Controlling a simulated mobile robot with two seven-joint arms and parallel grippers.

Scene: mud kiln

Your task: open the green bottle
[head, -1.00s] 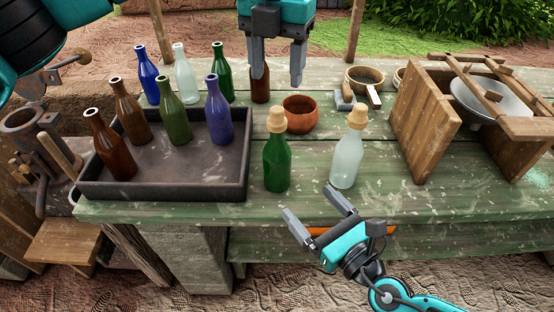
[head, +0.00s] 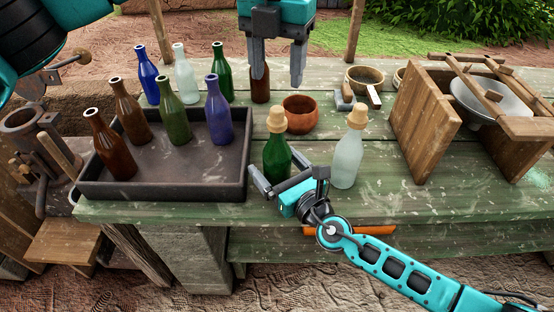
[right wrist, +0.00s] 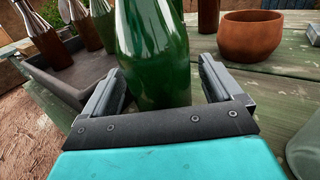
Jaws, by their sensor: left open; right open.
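The green bottle (head: 277,159) with a cork stopper (head: 277,119) stands upright near the front of the green table. In the right wrist view the bottle (right wrist: 152,50) rises between the two open fingers of my right gripper (right wrist: 158,90), with gaps at its sides. In the head view my right gripper (head: 280,178) is low in front of the bottle and hides its base. My left gripper (head: 277,80) is open and empty, pointing down above the back of the table, higher and behind the corked bottle.
A clear corked bottle (head: 346,158) stands close on the right. A dark tray (head: 165,190) with several uncorked bottles is at left. A clay bowl (head: 300,114) is behind, a wooden frame (head: 425,120) at right. The table front right of the clear bottle is free.

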